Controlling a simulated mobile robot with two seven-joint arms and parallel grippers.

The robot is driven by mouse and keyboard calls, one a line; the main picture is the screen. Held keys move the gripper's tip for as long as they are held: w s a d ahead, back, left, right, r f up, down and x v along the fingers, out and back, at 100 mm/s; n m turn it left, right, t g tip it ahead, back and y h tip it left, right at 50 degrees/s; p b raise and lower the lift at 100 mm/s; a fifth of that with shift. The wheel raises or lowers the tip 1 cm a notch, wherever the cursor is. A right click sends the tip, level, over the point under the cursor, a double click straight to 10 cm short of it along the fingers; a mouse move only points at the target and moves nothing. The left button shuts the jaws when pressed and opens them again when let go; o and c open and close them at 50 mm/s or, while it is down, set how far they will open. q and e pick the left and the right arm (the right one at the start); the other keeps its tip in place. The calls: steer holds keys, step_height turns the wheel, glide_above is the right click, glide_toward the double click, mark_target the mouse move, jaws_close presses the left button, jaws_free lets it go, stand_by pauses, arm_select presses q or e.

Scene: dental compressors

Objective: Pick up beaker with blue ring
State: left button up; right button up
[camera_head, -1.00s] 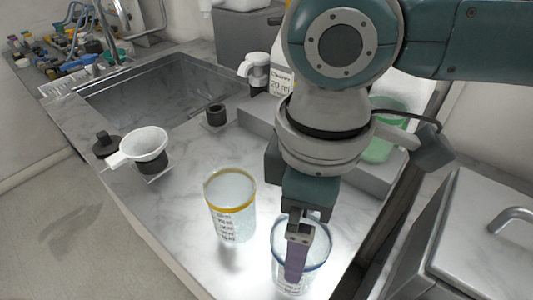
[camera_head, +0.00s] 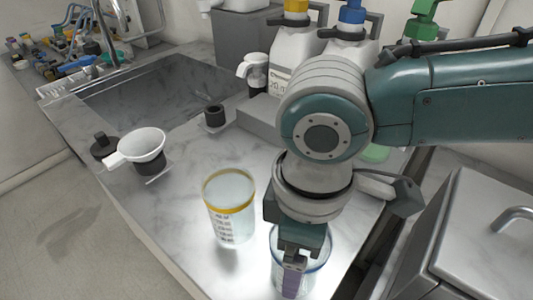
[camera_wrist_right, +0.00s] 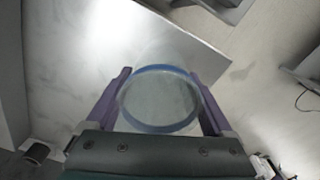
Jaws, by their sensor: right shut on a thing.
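The clear beaker with the blue ring (camera_head: 318,262) stands at the front of the marble counter in the head view, partly hidden behind my right gripper (camera_head: 292,278). In the right wrist view the beaker (camera_wrist_right: 160,98) sits between the two purple fingers of my right gripper (camera_wrist_right: 164,98), one finger on each side of its rim. The gripper is shut on the beaker. Whether the beaker's base touches the counter cannot be told. My left gripper is not in view.
A beaker with a yellow ring (camera_head: 230,206) stands close to the left. A white funnel (camera_head: 142,146) rests on a holder further left. Pump bottles (camera_head: 294,50) stand behind my arm. A sink (camera_head: 165,90) lies at the back left. A grey metal box (camera_head: 480,240) is at the right.

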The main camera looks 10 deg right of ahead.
steer(key=c, duration=0.5)
steer(key=shift+r, duration=0.15)
step_height(320, 180, up, 20)
steer(key=p, duration=0.3)
steer(key=w+d+r+m+p, duration=0.25)
steer(key=d+r+m, duration=0.55)
steer(key=r+m, duration=0.45)
steer(key=s+r+p, duration=0.3)
steer(key=r+p, duration=1.5)
steer(key=p, duration=0.1)
steer(key=s+r+p, duration=0.3)
steer(key=r+p, duration=1.5)
steer(key=p, duration=0.1)
steer(key=shift+s, duration=0.2)
